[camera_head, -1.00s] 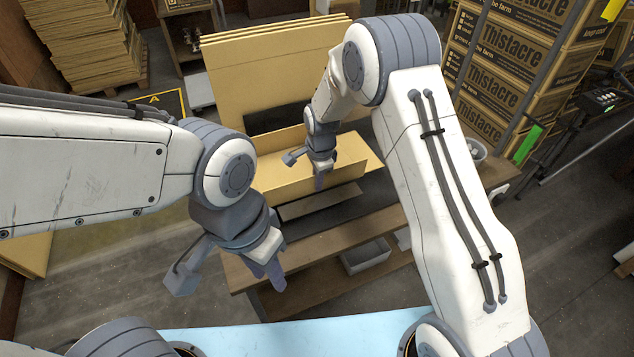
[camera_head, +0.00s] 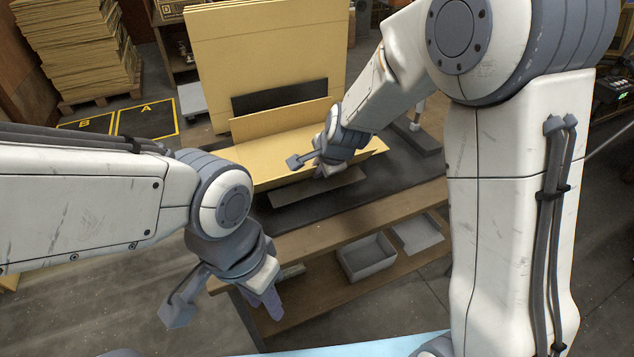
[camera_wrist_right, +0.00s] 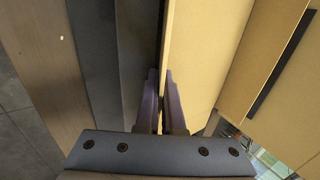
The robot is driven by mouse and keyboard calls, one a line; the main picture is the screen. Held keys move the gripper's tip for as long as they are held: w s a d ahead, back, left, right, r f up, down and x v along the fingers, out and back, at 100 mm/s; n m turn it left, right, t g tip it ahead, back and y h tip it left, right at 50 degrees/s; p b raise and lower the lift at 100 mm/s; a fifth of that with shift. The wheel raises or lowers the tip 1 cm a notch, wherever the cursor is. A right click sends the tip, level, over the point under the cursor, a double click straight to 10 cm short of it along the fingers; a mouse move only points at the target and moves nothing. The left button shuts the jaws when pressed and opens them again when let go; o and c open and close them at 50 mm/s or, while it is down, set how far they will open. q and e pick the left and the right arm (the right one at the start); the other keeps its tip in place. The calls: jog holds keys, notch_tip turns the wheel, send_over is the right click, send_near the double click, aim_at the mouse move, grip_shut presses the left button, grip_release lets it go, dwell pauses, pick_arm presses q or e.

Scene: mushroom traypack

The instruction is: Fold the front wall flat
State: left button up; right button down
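The tan cardboard tray blank (camera_head: 290,148) lies on a dark mat on the workbench. Its front wall (camera_head: 272,182) runs along the near edge; my right arm covers part of it, and I cannot tell its exact angle. My right gripper (camera_head: 322,171) is at this near edge, pointing down.
Tall cardboard sheets (camera_head: 265,50) stand upright behind the tray. A grey bin (camera_head: 367,258) sits on the lower shelf of the bench. A stack of flat cardboard (camera_head: 75,45) stands at the far left. The bench's right part is partly clear.

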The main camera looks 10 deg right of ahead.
pick_arm(q)
jog(key=shift+f+b, duration=1)
jog(key=shift+f, duration=0.5)
pick_arm(e)
jog(key=shift+s+f+t, duration=0.1)
jog(key=shift+t, duration=0.2)
jog(key=c, duration=1)
grip_release()
jog(key=shift+c, duration=0.2)
